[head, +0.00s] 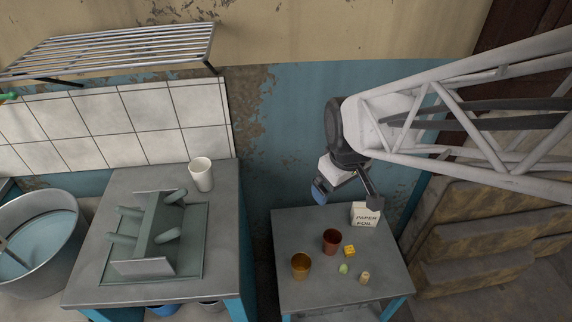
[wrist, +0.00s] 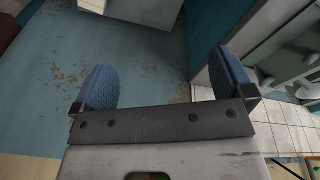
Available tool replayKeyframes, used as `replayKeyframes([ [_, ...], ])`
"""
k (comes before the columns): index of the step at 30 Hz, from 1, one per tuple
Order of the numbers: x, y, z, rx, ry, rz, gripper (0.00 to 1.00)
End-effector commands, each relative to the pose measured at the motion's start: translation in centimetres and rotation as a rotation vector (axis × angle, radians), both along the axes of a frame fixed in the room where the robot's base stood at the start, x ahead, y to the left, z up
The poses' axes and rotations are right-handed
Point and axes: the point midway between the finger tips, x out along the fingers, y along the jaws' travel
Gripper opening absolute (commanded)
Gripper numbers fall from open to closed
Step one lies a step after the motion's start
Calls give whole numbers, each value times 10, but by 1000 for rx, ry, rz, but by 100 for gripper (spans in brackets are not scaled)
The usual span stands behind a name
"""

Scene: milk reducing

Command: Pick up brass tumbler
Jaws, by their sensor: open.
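A golden-brown tumbler (head: 300,267), which looks like the brass one, stands upright on the small grey table at its left side. A dark red tumbler (head: 332,241) stands behind it and to the right. My gripper (head: 320,193) hangs in the air above and behind the table, apart from both tumblers. In the wrist view, its two blue pads (wrist: 165,80) are wide apart with nothing between them. Neither tumbler shows in the wrist view.
The small table (head: 290,225) also holds a box marked paper foil (head: 365,214), a yellow block (head: 349,251), a green piece (head: 343,269) and a tan piece (head: 365,277). A white cup (head: 201,174) and grey rack (head: 155,237) stand on the left counter (head: 95,293).

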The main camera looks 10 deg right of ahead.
Motion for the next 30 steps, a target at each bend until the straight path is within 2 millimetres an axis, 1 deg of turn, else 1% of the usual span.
replayKeyframes([
  [1,12,3,-20,-10,17,66,100],
  [5,40,11,-68,-36,43,259,100],
  [6,47,14,-84,-43,49,316,100],
  [8,57,18,-109,-54,59,405,100],
  [9,63,21,-126,-60,66,465,100],
  [11,71,25,-152,-68,76,553,100],
  [12,75,27,-171,-74,84,612,100],
  [14,79,31,-198,-82,93,701,100],
  [15,82,33,-217,-85,100,761,100],
  [17,84,37,-246,-92,109,849,100],
  [18,84,40,-265,-96,115,909,100],
  [20,82,43,-294,-101,123,995,100],
  [21,81,45,-312,-103,128,1050,100],
  [24,76,49,-352,-108,137,1172,100],
  [27,69,51,-381,-112,141,1263,100],
  [30,64,53,-400,-114,145,1321,100],
])
